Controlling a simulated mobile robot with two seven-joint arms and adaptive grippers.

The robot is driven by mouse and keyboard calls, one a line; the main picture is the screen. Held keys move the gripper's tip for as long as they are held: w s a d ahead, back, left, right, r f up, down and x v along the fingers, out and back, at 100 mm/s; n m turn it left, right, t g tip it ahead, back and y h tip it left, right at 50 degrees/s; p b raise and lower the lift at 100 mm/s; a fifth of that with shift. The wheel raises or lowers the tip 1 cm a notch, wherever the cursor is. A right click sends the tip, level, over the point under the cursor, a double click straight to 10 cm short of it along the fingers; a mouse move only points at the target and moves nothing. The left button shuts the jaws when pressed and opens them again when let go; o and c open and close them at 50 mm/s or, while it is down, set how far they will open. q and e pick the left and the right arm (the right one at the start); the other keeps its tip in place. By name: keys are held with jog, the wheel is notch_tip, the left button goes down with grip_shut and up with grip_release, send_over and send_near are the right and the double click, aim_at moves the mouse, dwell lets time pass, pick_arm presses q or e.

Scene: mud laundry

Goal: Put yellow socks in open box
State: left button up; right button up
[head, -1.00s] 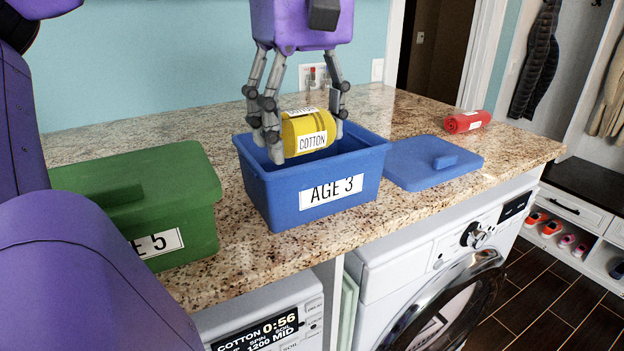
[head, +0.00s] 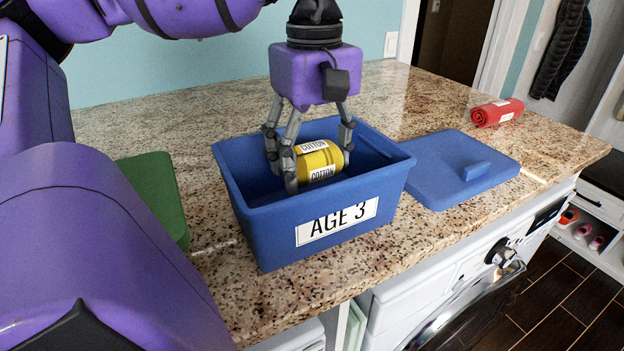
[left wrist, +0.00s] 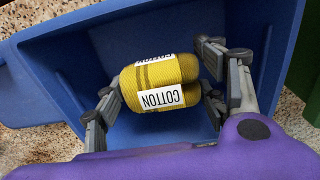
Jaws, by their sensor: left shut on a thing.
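The rolled yellow socks (head: 318,160) carry white COTTON labels. My left gripper (head: 310,165) is shut on them, with fingers on both sides. It holds them inside the mouth of the open blue box (head: 270,228), labelled AGE 3. In the left wrist view the yellow socks (left wrist: 160,84) sit between the fingers, with the box (left wrist: 75,60) interior around and below them. Whether the socks touch the box floor cannot be told. My right gripper is not in view.
The blue lid (head: 440,165) lies flat on the granite counter right of the box. A red rolled item (head: 497,112) lies at the back right. A green box (head: 155,190) stands at left, partly hidden by my arm. Bare counter lies behind the box.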

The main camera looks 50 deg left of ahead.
aim_at(313, 147)
pick_arm(q)
notch_tip(313, 147, down, 7)
jog(key=shift+f, duration=0.2)
jog(key=shift+f, duration=0.1)
jog(key=o, duration=1.2)
jog(key=shift+c, duration=0.2)
notch_tip(313, 147, up, 12)
jog(key=shift+s+r+b, duration=0.1)
jog(key=shift+r+b, duration=0.05)
jog(key=shift+b, duration=0.3)
